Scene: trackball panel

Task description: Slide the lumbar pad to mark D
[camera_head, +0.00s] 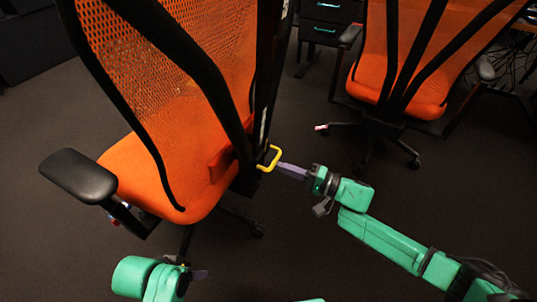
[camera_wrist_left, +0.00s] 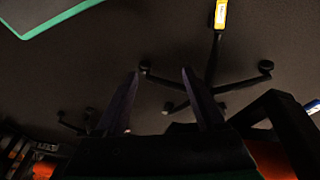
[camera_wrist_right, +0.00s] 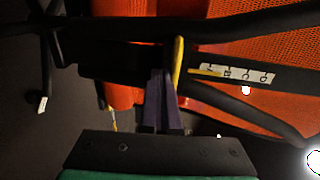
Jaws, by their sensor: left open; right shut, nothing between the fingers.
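The orange lumbar pad (camera_head: 221,164) sits low on the backrest of the near chair (camera_head: 165,55). A yellow handle (camera_head: 270,158) sticks out from the chair's black upright beside it. My right gripper (camera_head: 281,166) is shut and empty, its tips right against or very near the handle. In the right wrist view the fingertips (camera_wrist_right: 161,72) lie just left of the handle (camera_wrist_right: 178,62). A pale strip with marks (camera_wrist_right: 245,74) and a yellow pointer (camera_wrist_right: 207,72) lie to the right; its letters are unreadable. My left gripper (camera_wrist_left: 160,73) is open and empty, low near the floor.
The near chair's black armrest (camera_head: 78,175) juts out at the left. A second orange chair (camera_head: 405,60) stands at the upper right, with a black drawer unit (camera_head: 326,12) behind. Dark floor (camera_head: 300,235) is free between the arms.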

